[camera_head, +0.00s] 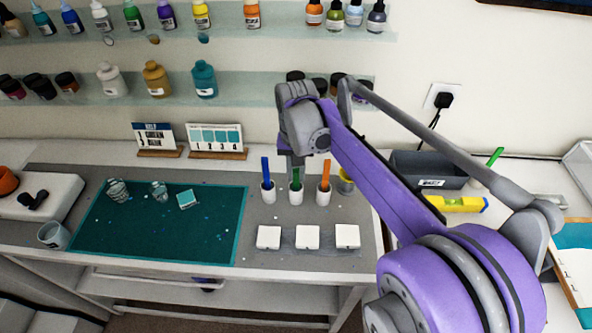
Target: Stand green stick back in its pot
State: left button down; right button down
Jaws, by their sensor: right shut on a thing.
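The green stick (296,177) stands roughly upright with its lower end in the middle white pot (296,196). My right gripper (294,162) is above this pot, pointing down, and is shut on the top of the green stick. The fingers and arm partly hide the stick's upper end. I cannot tell whether the stick rests on the pot's bottom. My left gripper is not in view.
A blue stick (265,171) in a white pot stands close on the left, an orange stick (325,174) in a pot close on the right. Three white blocks (307,237) lie in front.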

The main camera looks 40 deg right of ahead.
jog(key=c, duration=0.7)
grip_release()
notch_tip(320, 180, up, 11)
jog(key=shift+f+p, duration=0.1)
jog(key=shift+p, duration=0.25)
dwell(0.6)
